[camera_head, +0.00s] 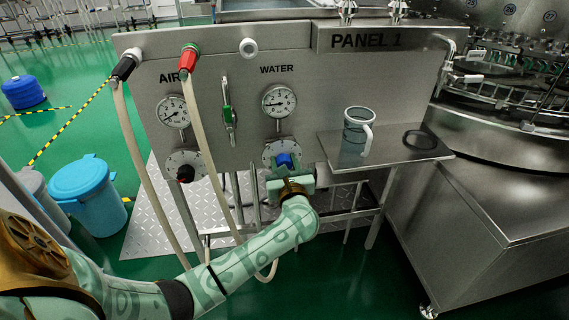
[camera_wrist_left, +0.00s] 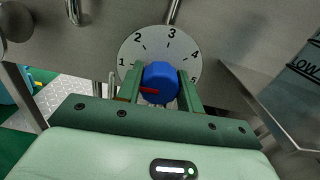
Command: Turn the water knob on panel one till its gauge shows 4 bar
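The blue water knob (camera_head: 284,160) sits on a round white dial on panel one, below the WATER gauge (camera_head: 279,101). The gauge needle points to the left; its exact reading is too small to tell. In the left wrist view the knob (camera_wrist_left: 161,80) has a red pointer facing left, a little below the 1 on the numbered dial (camera_wrist_left: 155,44). My left gripper (camera_head: 287,178) reaches the knob from below. Its two green fingers lie against the knob's left and right sides, so it looks shut on it. My right gripper is not in view.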

